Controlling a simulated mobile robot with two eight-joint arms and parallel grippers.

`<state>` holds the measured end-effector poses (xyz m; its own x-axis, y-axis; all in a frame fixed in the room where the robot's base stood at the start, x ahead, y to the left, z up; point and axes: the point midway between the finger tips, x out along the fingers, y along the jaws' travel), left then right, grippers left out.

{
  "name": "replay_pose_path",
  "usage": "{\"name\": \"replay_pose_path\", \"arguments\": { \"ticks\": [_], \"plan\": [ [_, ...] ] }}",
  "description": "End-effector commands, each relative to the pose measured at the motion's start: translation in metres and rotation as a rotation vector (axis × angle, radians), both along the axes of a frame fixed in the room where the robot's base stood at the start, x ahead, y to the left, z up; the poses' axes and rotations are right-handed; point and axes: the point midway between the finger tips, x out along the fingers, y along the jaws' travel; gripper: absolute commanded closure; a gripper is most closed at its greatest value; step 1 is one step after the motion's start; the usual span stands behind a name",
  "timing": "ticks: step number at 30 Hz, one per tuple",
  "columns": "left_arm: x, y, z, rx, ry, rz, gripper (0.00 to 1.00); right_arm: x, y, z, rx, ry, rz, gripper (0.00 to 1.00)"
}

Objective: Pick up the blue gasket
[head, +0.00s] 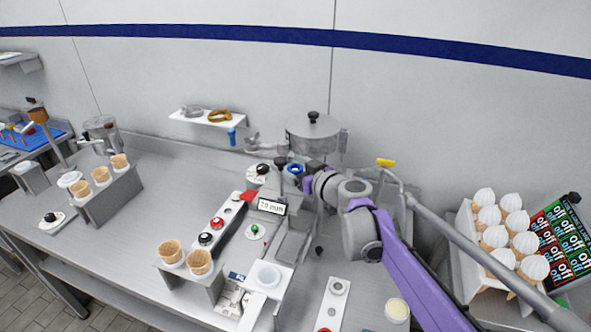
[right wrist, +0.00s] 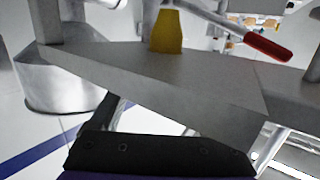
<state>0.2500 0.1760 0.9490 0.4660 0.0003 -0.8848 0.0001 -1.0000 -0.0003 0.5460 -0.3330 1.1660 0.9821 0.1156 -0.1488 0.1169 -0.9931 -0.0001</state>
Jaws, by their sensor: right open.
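A small blue ring, which looks like the blue gasket (head: 295,169), shows in the head view at the middle, in front of the round lidded metal pot. My right arm reaches in from the lower right, and its gripper (head: 301,178) is close beside the ring. The small scale hides whether they touch. In the right wrist view, the dark gripper base shows along the bottom, with broad grey metal parts across the middle. The gripper is open. No blue ring is visible there. My left gripper is not in view.
The lidded pot (head: 313,132) and a grey machine with a "70 mm" label (head: 271,207) crowd the right gripper. A white shelf (head: 207,118) with rings is behind. Waffle cones (head: 199,262) stand in front. The worktop's left middle (head: 150,215) is clear. A red-ended lever (right wrist: 268,46) shows in the wrist view.

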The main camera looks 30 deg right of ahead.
Motion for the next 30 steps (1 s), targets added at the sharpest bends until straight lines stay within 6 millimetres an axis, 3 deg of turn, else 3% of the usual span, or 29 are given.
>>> {"name": "replay_pose_path", "arguments": {
  "ticks": [10, 23, 30],
  "plan": [
    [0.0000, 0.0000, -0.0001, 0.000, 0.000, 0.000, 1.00, 0.0092, 0.0014, -0.0017, 0.000, 0.000, 0.000, 0.22],
    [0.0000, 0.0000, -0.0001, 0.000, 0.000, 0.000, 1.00, 0.0089, 0.0012, -0.0016, 0.000, 0.000, 0.000, 1.00],
    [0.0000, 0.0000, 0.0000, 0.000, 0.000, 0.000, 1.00, 0.0089, 0.0012, -0.0010, 0.000, 0.000, 0.000, 1.00]
  ]
}}
